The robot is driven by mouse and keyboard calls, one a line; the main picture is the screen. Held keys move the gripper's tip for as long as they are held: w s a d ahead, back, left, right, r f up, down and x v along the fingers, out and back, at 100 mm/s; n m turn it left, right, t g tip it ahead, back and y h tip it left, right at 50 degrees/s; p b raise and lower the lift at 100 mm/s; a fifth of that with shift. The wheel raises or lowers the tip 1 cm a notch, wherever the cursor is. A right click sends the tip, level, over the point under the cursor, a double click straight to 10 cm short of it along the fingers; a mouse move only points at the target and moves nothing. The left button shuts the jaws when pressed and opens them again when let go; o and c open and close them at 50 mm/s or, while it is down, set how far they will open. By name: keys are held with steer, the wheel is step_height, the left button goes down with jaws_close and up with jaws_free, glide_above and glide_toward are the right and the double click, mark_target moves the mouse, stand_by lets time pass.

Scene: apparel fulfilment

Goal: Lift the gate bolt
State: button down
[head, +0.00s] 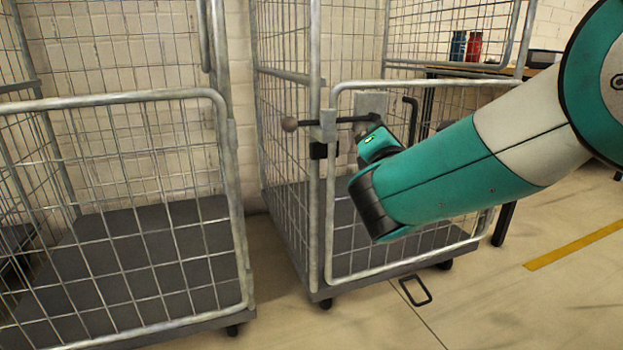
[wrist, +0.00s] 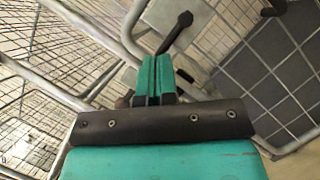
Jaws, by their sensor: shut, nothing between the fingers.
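The gate bolt (head: 350,119) is a dark horizontal rod with a round brownish knob (head: 288,125) at its left end. It runs through a grey bracket (head: 328,126) at the top left corner of the right cage's front gate (head: 440,84). My gripper (head: 374,138) is at the gate's upper left, just right of the bracket and close to the rod. In the wrist view its green fingers (wrist: 154,70) are shut together and empty. A dark bar (wrist: 178,30) shows just beyond the fingertips there. Whether the fingers touch the rod is unclear.
A second wire cage trolley (head: 120,98) stands at the left with a narrow gap between. Behind the right cage is a table with a blue bottle (head: 457,46) and a red bottle (head: 474,46). Open floor with a yellow line (head: 575,245) lies at the right.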

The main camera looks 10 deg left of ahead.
steer(key=s+a+f+n+y+b, duration=0.5)
steer(key=a+f+n+y+b, duration=0.3)
steer(key=f+n, duration=0.4)
steer(key=shift+s+a+n+y+b, duration=0.4)
steer(key=shift+n+b, duration=0.2)
steer(key=shift+b, duration=0.4)
steer(key=shift+w, duration=0.1)
